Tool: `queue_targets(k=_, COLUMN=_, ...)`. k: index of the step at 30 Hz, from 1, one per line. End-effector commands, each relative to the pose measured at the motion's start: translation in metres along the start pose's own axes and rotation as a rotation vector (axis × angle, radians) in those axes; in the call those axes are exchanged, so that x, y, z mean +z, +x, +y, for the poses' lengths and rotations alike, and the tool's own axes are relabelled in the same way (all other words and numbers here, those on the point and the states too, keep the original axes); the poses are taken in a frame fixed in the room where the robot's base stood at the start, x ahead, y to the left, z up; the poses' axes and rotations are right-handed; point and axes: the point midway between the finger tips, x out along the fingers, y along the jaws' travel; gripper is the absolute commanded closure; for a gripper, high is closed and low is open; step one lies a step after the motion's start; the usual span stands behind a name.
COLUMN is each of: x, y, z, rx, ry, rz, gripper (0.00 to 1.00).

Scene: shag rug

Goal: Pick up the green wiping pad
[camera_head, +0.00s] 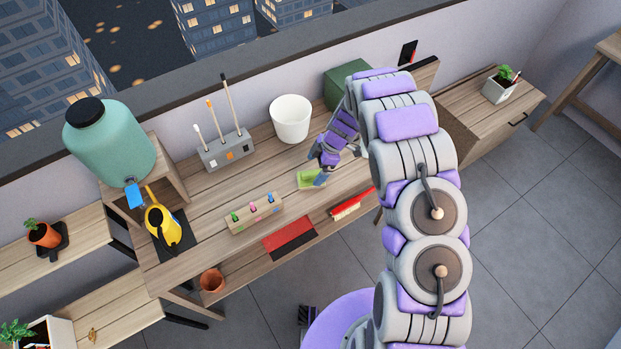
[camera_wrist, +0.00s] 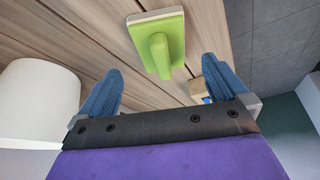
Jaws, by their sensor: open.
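The green wiping pad (camera_head: 307,179) lies on the wooden table, right of centre. In the wrist view the green wiping pad (camera_wrist: 158,42) has a flat base with a pale edge and a raised handle. My gripper (camera_head: 322,170) is above the table beside the pad. In the wrist view my gripper (camera_wrist: 162,85) has its two blue fingers wide apart with nothing between them. The pad lies beyond the fingertips, roughly midway between them, and is not held. In the head view my gripper partly covers the pad's right side.
A white bin (camera_head: 291,119) stands behind the pad, with a green box (camera_head: 346,84) to its right. A wooden block with colored pegs (camera_head: 254,213) is at left.

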Motion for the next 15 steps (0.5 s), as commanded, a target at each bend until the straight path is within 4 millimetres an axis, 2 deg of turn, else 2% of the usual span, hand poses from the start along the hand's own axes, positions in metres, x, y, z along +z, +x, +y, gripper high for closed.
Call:
queue_targets(k=5, x=0.001, y=0.015, z=-0.002, rx=-0.004, ry=0.001, rz=0.001, gripper=0.0)
queue_targets(k=10, x=0.0, y=0.042, z=-0.003, rx=-0.007, ry=0.002, rz=0.001, gripper=0.0)
queue_targets(k=15, x=0.0, y=0.052, z=-0.002, rx=-0.001, ry=0.002, rz=0.0, gripper=0.0)
